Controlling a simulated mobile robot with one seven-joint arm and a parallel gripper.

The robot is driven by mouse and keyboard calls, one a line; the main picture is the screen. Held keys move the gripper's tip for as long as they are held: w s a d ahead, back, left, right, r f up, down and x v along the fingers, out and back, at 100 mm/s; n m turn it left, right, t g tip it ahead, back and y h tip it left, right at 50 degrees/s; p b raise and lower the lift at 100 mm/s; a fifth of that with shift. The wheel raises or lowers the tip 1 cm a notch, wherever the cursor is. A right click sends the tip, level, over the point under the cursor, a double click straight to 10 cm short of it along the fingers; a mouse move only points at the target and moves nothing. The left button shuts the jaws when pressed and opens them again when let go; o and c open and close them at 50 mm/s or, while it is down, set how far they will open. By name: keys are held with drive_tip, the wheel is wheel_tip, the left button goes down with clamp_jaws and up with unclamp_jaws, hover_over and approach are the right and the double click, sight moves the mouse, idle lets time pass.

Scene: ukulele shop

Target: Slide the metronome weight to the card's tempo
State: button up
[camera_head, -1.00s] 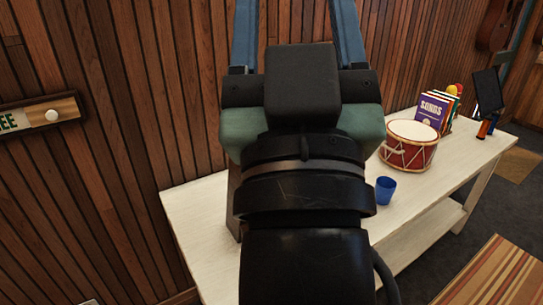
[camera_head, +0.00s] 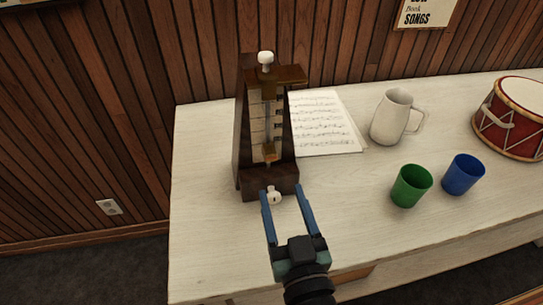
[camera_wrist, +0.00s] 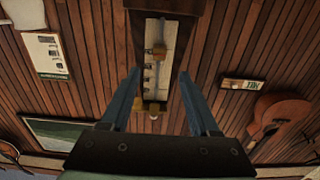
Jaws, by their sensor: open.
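The dark wooden metronome (camera_head: 245,150) stands upright on the pale table near the wall, with a light scale down its front. A brass weight (camera_head: 269,152) sits low on the scale; it also shows in the wrist view (camera_wrist: 157,50). In the wrist view the scale lies between the fingers. I cannot identify a tempo card.
Sheet music (camera_head: 322,125) lies right of the metronome. A white mug (camera_head: 392,118), green cup (camera_head: 410,186), blue cup (camera_head: 462,174) and red drum (camera_head: 510,125) stand further right. The front left of the table (camera_head: 210,235) is clear. A guitar (camera_wrist: 280,115) hangs on the wall.

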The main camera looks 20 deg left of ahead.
sight(271, 157)
drive_tip(key=p+x, duration=0.2)
drive_tip(key=x, duration=0.8)
clamp_jaws()
idle(1.2)
